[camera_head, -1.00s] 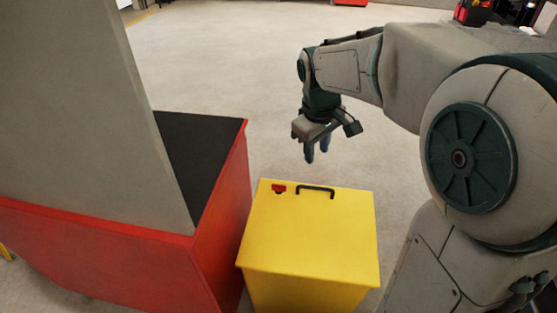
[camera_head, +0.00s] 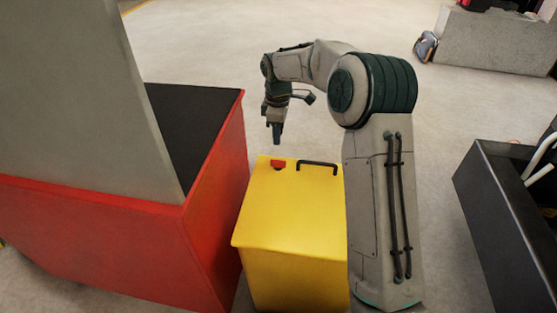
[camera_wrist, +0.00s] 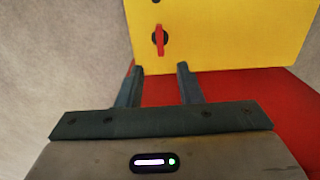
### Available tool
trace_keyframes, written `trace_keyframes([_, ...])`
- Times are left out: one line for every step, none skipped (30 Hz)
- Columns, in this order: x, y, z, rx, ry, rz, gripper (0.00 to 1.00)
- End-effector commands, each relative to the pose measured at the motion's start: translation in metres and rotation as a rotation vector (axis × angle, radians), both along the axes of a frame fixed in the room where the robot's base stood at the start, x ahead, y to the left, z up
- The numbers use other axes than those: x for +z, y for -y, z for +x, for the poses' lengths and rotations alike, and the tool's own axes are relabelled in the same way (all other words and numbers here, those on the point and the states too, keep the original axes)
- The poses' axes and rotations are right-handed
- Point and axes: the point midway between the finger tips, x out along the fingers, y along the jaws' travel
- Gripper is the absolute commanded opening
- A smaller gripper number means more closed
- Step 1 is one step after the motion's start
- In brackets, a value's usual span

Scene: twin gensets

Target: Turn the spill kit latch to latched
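The yellow spill kit box (camera_head: 285,215) stands right of the red plinth. Its red latch (camera_head: 278,163) is at the box's far edge, left of a black handle (camera_head: 317,166). In the wrist view the latch (camera_wrist: 160,41) is a narrow red lever over a dark round base on the yellow surface (camera_wrist: 225,35), lying nearly upright in the picture. My gripper (camera_head: 277,140) points down, just above and beyond the latch in the head view. In the wrist view its fingers (camera_wrist: 159,68) are apart and empty, with the latch ahead of the gap, not between them.
A red plinth (camera_head: 215,195) with a black top and a grey column (camera_head: 85,95) stands close to the box's left. A dark open container (camera_head: 490,215) is at the right. Open floor (camera_head: 240,40) lies beyond the box.

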Motion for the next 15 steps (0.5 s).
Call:
trace_keyframes([-0.014,0.000,-0.001,-0.001,-0.004,-0.001,0.33])
trace_keyframes([-0.021,0.000,-0.001,-0.001,-0.003,-0.001,0.33])
trace_keyframes([-0.030,0.000,-0.001,-0.001,-0.004,-0.001,0.33])
trace_keyframes([-0.037,0.000,-0.001,-0.001,-0.004,0.000,0.33])
trace_keyframes([-0.043,0.000,-0.001,-0.001,-0.004,-0.001,0.33])
trace_keyframes([-0.051,0.000,-0.001,-0.001,-0.003,0.000,0.33])
trace_keyframes([-0.058,0.000,-0.001,-0.001,-0.004,0.000,0.33])
trace_keyframes([-0.063,0.000,-0.001,-0.001,-0.003,0.000,0.33])
trace_keyframes([-0.071,0.000,-0.001,-0.001,-0.003,0.000,0.33])
trace_keyframes([-0.076,0.000,-0.001,-0.001,-0.003,0.000,0.33])
trace_keyframes([-0.081,0.000,-0.001,-0.001,-0.002,-0.001,0.33])
trace_keyframes([-0.086,0.000,-0.001,-0.001,-0.001,-0.001,0.33])
trace_keyframes([-0.090,0.000,0.000,-0.001,-0.001,-0.001,0.33])
trace_keyframes([-0.094,0.000,-0.001,-0.001,-0.001,-0.001,0.33])
trace_keyframes([-0.098,0.000,0.000,-0.001,-0.001,-0.001,0.33])
